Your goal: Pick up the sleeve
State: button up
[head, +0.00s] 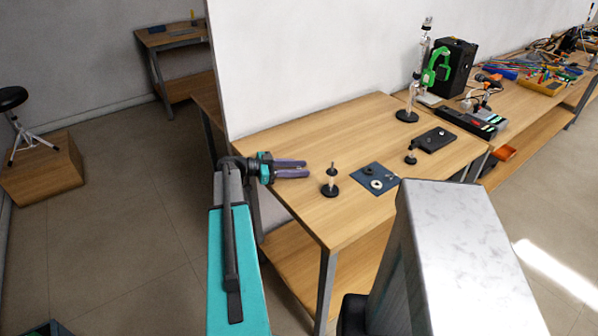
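A black round base with a short upright post (331,170) stands on the wooden table (300,215), near the left side. A pale cylinder (330,183), which looks like the sleeve, sits low around the post. My gripper (307,168) is over the table's left part, with its purple fingers pointing right toward the post. The fingers are apart, with a narrow gap and nothing seen between them. The tips are a little left of the post and do not appear to touch it.
A dark blue mat (360,182) with small ring-like parts lies right of the post. A second black stand (411,158) and a black block (449,136) are beyond it. A green-clawed device (432,72) stands at the back. The table's front left is clear.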

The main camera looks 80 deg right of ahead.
grip_shut()
jog(key=shift+r, duration=0.1)
dwell(0.3)
notch_tip(320, 180, up, 10)
jog(key=b, duration=0.2)
jog(key=shift+b, duration=0.3)
dwell(0.3)
dwell(0.5)
